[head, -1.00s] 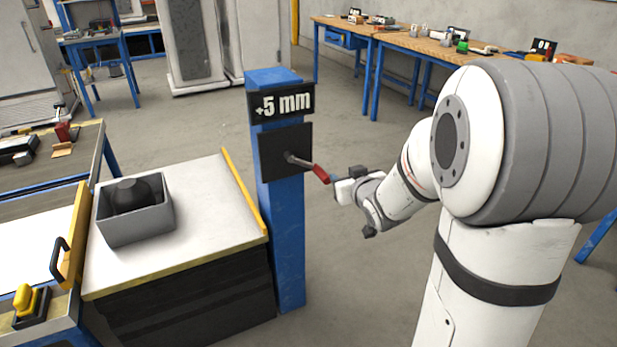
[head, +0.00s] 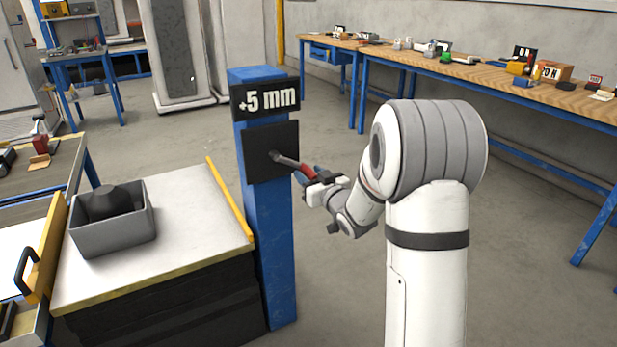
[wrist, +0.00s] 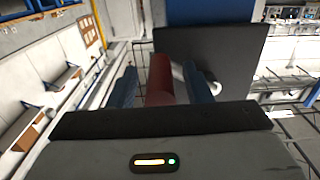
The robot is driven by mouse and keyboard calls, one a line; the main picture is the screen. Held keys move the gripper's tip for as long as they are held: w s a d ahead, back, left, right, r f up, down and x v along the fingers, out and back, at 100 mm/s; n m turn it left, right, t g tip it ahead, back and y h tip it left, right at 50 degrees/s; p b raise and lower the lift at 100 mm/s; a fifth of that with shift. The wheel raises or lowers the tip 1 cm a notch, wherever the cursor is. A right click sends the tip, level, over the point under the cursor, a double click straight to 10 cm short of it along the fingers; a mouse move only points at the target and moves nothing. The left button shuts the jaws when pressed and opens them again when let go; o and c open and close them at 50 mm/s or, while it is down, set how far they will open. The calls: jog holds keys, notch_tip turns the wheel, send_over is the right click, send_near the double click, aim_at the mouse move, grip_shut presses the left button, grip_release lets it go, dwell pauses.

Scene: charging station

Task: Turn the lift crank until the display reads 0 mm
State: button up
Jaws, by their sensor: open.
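The lift crank (head: 285,160) sticks out of a black plate (head: 262,165) on a blue post. Its arm is metal and its handle is red; the red handle (wrist: 160,78) also shows in the wrist view. My gripper (head: 309,173) is at the handle. In the wrist view its two blue fingers (wrist: 159,88) stand on either side of the red handle. They are open, with a gap showing on the left; contact on the right is hard to tell.
A low white-topped bench (head: 180,215) with a grey bin (head: 115,235) stands left of the post. A long wooden workbench (head: 480,75) with several small items runs along the back right. Open floor lies between.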

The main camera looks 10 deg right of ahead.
jog(key=shift+w+a, duration=0.1)
jog(key=shift+w, duration=0.1)
jog(key=shift+c, duration=0.3)
grip_shut()
